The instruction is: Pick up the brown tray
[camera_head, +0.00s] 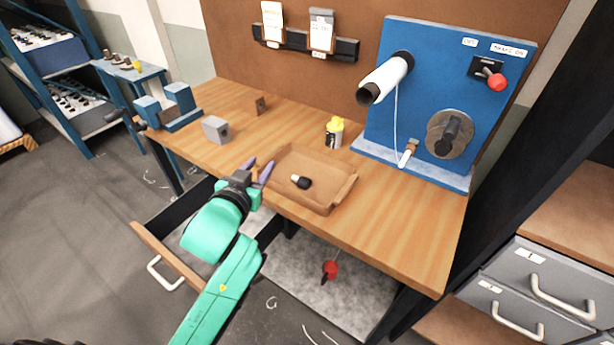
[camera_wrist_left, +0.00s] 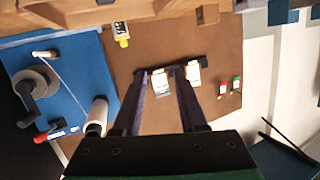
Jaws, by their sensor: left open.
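The brown tray (camera_head: 330,196) lies on the wooden table near its front edge in the head view. It is shallow, with raised walls, and a small black and tan item (camera_head: 301,182) lies in it. My left gripper (camera_head: 258,168) is open at the tray's left side, with its two purple fingers close to the left wall. I cannot tell whether they touch it. In the left wrist view the open fingers (camera_wrist_left: 160,100) are seen with nothing visible between them. My right gripper is not in view.
A yellow-capped bottle (camera_head: 334,133) stands behind the tray. A blue panel (camera_head: 425,95) with a white roll and red knob stands at the back right. A grey block (camera_head: 215,129) is at the left. An open drawer (camera_head: 165,256) juts out below the table.

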